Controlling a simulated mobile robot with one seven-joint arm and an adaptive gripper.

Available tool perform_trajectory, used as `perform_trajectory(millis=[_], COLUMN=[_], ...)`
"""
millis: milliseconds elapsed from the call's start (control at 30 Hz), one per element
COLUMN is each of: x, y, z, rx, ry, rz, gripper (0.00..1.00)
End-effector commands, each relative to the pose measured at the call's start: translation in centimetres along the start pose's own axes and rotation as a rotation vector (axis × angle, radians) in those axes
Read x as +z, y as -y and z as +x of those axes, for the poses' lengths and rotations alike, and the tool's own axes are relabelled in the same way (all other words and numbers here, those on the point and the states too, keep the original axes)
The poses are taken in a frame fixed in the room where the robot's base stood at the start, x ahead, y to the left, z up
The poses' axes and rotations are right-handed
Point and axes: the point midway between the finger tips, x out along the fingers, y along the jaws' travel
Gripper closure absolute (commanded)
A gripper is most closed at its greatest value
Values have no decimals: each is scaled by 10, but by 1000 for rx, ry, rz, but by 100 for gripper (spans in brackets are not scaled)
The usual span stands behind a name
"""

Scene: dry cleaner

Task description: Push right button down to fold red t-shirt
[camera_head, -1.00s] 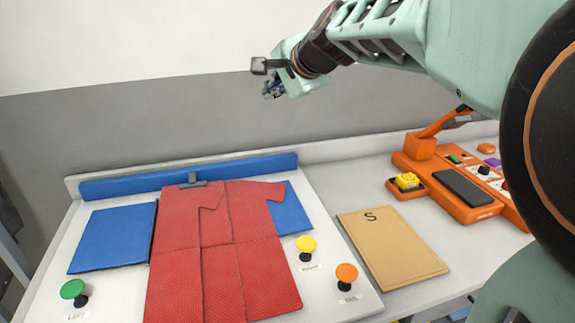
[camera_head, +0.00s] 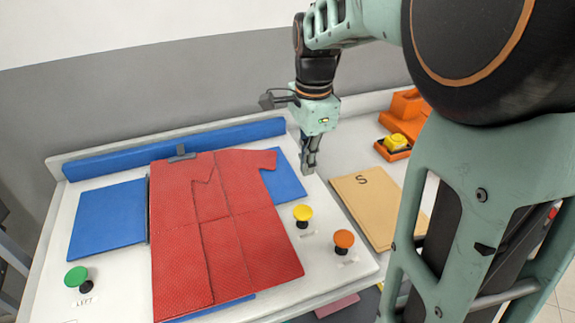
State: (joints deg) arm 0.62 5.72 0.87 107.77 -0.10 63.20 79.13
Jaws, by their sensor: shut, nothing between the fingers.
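The red t-shirt (camera_head: 225,230) lies on the white folding table with its left side folded inward; its right sleeve is still spread out over a blue panel. A yellow button (camera_head: 303,213) and an orange button (camera_head: 344,239) stand to the right of the shirt; their labels are too small to read. A green button (camera_head: 76,277) labelled LEFT stands at the left. My gripper (camera_head: 308,171) is shut and empty. It points down near the table's right edge, behind the yellow button in the picture and apart from it.
Blue panels (camera_head: 108,220) lie on both sides of the shirt, and a blue bar (camera_head: 175,148) runs along the back. A tan board (camera_head: 366,203) marked S lies to the right. An orange machine with a yellow block (camera_head: 395,142) is partly hidden by my arm.

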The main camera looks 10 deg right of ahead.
Motion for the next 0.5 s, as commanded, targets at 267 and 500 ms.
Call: perform_trajectory(millis=[267,500], x=[0,1], y=[0,0], z=[1,23], rx=[-1,3], ry=[1,2], rz=[-1,-2], gripper=[100,100])
